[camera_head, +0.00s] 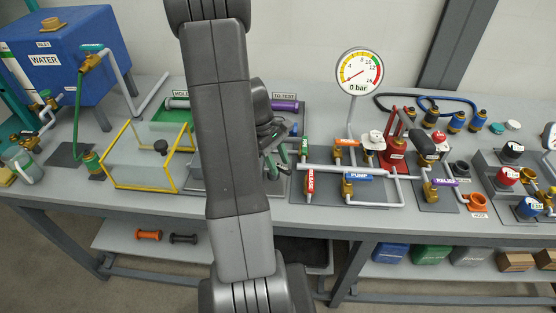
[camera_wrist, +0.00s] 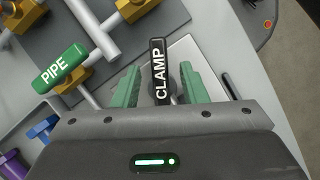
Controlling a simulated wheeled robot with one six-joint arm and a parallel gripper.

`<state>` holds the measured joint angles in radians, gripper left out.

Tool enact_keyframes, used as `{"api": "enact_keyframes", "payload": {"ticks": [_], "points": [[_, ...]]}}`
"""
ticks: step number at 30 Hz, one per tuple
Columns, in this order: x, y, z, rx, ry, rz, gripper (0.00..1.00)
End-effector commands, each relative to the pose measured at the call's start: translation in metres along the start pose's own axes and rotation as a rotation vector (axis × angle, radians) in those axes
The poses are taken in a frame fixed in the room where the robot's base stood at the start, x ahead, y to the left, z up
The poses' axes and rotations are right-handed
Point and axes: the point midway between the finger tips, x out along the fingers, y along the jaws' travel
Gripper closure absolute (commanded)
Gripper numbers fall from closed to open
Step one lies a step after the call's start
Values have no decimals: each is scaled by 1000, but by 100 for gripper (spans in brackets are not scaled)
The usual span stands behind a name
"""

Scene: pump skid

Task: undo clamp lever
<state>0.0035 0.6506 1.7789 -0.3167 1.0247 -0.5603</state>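The clamp lever (camera_wrist: 158,70) is a black bar with the white word CLAMP, seen in the middle of the wrist view. My gripper (camera_wrist: 157,80) is open, with one green finger on each side of the lever. Gaps show between the lever and both fingers, and nothing is held. In the head view my gripper (camera_head: 277,163) is low over the bench, just right of my arm. I cannot make out the clamp lever there; my arm and gripper cover that area.
A green PIPE handle (camera_wrist: 61,66) on brass and grey pipework lies left of the lever; it also shows in the head view (camera_head: 305,147). A pressure gauge (camera_head: 359,73) reads about 0 bar. A yellow-framed clear box (camera_head: 146,160) stands left of my arm.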

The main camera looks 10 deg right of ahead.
Motion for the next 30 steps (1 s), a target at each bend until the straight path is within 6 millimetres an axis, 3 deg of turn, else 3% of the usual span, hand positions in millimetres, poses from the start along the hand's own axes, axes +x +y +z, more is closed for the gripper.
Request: {"api": "enact_keyframes", "payload": {"ticks": [2, 6, 8, 19, 30], "points": [[0, 0, 0, 0, 0, 0, 65], [0, 0, 0, 0, 0, 0, 92], [0, 0, 0, 0, 0, 0, 100], [0, 1, -1, -57, 1, 25, 100], [-1, 5, -1, -284, 2, 119, 100]]}}
